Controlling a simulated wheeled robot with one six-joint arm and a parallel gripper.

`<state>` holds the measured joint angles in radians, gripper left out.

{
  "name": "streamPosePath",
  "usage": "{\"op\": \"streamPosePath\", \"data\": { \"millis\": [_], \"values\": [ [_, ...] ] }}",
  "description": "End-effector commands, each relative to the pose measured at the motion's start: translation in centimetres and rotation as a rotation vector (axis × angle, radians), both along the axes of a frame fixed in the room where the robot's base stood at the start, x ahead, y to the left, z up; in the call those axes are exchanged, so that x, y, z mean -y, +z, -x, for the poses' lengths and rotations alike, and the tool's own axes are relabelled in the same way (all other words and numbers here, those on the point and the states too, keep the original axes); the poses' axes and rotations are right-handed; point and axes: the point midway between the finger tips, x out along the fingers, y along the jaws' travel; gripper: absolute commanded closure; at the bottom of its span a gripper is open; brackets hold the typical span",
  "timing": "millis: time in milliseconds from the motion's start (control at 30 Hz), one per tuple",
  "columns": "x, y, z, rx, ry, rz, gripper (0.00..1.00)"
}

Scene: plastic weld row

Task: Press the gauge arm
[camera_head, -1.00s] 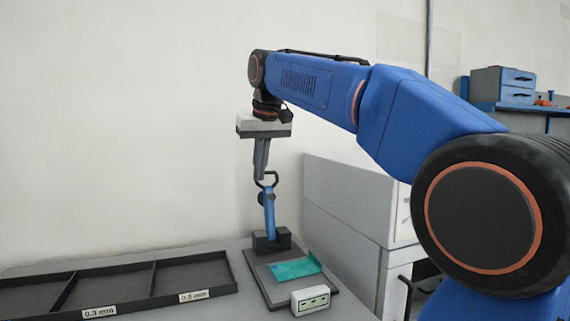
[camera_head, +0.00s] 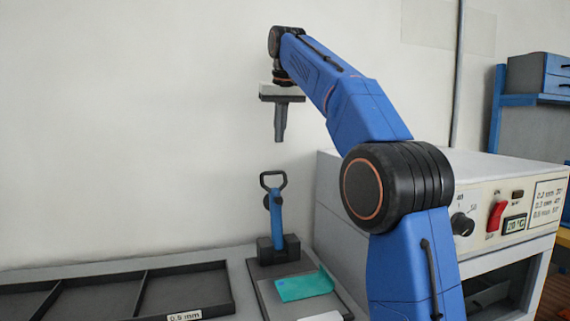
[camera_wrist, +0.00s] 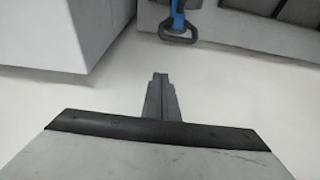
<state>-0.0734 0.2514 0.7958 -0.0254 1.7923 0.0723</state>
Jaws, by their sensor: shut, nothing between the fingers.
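The gauge arm is a blue lever with a black loop handle (camera_head: 273,181), standing upright on a dark block (camera_head: 278,249) at the back of a grey plate. My gripper (camera_head: 279,139) points down above and slightly right of the loop, shut and empty, with a clear gap between them. In the wrist view, the loop handle (camera_wrist: 178,33) shows at the top, apart from my shut fingertips (camera_wrist: 160,76). A teal sheet (camera_head: 304,285) lies on the plate in front of the block.
A black divided tray (camera_head: 215,306) labelled 0.5 mm lies left of the plate. A grey machine (camera_head: 480,190) with a knob, a red switch and a display stands to the right. The wall is close behind.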

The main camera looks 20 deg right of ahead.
Motion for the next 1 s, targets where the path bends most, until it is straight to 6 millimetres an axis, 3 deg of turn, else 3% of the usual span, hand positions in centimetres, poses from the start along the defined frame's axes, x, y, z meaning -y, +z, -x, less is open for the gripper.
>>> {"op": "streamPosePath", "data": {
  "millis": [267,467,1000],
  "values": [
    [0.0,0.0,0.0,0.0,0.0,0.0,1.0],
    [0.0,-1.2,-0.3,-0.002,0.0,0.0,1.0],
    [0.1,-9.9,-2.9,-0.003,0.0,0.0,1.0]
  ]
}}
